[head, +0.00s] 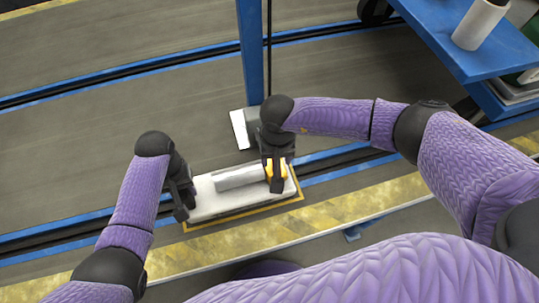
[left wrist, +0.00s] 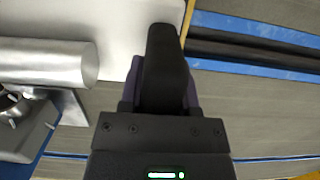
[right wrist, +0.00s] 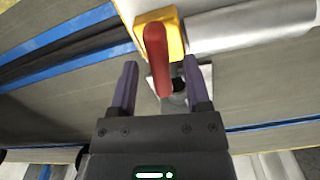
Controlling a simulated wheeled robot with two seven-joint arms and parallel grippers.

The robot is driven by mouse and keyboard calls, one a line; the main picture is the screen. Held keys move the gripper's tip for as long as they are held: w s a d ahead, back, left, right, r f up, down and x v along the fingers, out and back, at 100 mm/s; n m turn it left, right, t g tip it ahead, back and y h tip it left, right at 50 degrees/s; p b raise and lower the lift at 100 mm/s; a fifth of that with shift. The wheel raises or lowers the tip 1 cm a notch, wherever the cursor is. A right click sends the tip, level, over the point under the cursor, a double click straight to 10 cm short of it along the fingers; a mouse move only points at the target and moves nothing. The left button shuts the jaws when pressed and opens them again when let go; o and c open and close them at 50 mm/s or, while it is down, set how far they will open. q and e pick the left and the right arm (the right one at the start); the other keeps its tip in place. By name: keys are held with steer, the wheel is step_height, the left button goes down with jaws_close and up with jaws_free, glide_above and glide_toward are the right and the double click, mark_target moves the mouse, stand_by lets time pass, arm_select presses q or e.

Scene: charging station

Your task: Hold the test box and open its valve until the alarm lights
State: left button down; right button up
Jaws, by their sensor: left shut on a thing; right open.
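The test box is a white plate (head: 205,203) with a silver cylinder (head: 238,178) along it and a yellow valve block (right wrist: 168,30) at its right end. A red valve handle (right wrist: 157,60) sticks out from the yellow block. My left gripper (head: 184,197) is shut on the plate's left edge; the left wrist view shows its dark finger (left wrist: 165,60) over the white plate (left wrist: 125,25). My right gripper (right wrist: 160,85) is open at the valve, with the red handle between its fingers and no clear contact. No alarm light can be made out.
A blue post (head: 251,50) stands behind the box. A blue shelf (head: 480,45) with a white cylinder (head: 480,25) is at the upper right. The grey floor (head: 90,140) at left is clear.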

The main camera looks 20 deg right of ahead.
jaws_close()
steer(key=shift+m, duration=0.4)
steer(key=m, duration=0.7)
steer(key=shift+m, duration=0.3)
steer(key=m, duration=0.3)
steer(key=shift+m, duration=2.1)
